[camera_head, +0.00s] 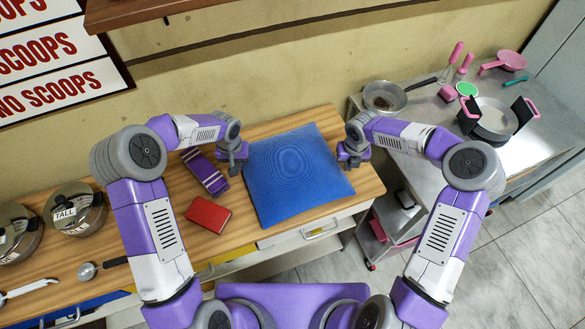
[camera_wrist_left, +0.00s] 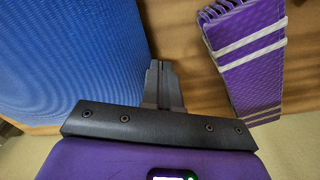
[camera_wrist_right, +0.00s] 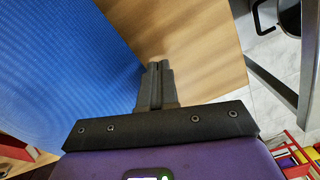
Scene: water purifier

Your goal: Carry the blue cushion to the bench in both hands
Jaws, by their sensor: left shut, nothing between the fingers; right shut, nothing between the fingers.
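The blue cushion (camera_head: 296,174) lies flat on the wooden bench top (camera_head: 262,129), between my two grippers. It also shows at the left of the left wrist view (camera_wrist_left: 75,60) and at the left of the right wrist view (camera_wrist_right: 65,75). My left gripper (camera_head: 235,168) is shut and empty beside the cushion's left edge. Its closed fingers also show in the left wrist view (camera_wrist_left: 160,82). My right gripper (camera_head: 350,160) is shut and empty beside the cushion's right edge. Its closed fingers also show in the right wrist view (camera_wrist_right: 158,80). I cannot tell whether either one touches the cushion.
A purple strapped bundle (camera_head: 205,172) and a red book (camera_head: 208,215) lie left of the cushion. Lidded pots (camera_head: 75,208) and a ladle (camera_head: 88,270) are further left. A metal table (camera_head: 425,105) with pans stands right, beyond a gap. A shelf (camera_head: 150,12) overhangs the back.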

